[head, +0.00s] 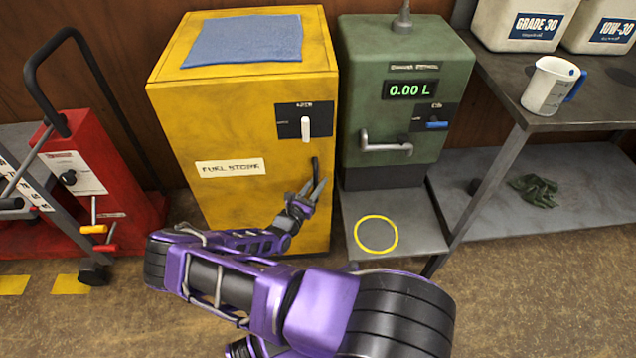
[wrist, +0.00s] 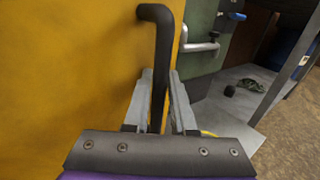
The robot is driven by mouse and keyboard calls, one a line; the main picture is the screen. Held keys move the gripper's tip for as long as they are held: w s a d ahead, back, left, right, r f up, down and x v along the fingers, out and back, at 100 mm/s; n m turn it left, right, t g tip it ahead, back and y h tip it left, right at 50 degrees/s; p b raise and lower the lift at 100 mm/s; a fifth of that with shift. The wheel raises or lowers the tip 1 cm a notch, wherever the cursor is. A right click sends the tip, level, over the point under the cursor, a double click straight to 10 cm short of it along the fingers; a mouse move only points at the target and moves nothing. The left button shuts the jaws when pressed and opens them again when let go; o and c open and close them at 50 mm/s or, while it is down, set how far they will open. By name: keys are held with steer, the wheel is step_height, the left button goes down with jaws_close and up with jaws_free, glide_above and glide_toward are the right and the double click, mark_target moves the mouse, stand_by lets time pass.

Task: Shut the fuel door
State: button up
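The yellow fuel cabinet (head: 235,120) stands at centre-left in the head view, labelled "FUEL STORE". Its front door (head: 260,205) looks flush with the body; I see no clear gap at its edges. A black vertical bar handle (head: 315,166) is on the door's right side, under a white lever (head: 306,128) on a dark plate. My gripper (head: 316,186) is at the handle. In the wrist view the handle (wrist: 162,45) passes between the two fingers of my gripper (wrist: 160,78), which look apart. Whether a finger touches the bar is unclear.
A green dispenser (head: 405,60) reading 0.00 L stands close on the right, with a base plate (head: 415,235) marked by a yellow ring. A bench (head: 500,85) with jugs is further right. A red machine (head: 90,180) is at left. The floor in front is open.

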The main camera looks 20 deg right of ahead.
steer(key=shift+w+a+r, duration=0.1)
steer(key=shift+w+a, duration=0.2)
steer(key=shift+a, duration=0.1)
steer(key=shift+s+a, duration=0.2)
steer(key=shift+a, duration=0.1)
steer(key=p+v, duration=0.1)
steer(key=v, duration=1.5)
steer(key=shift+s, duration=0.5)
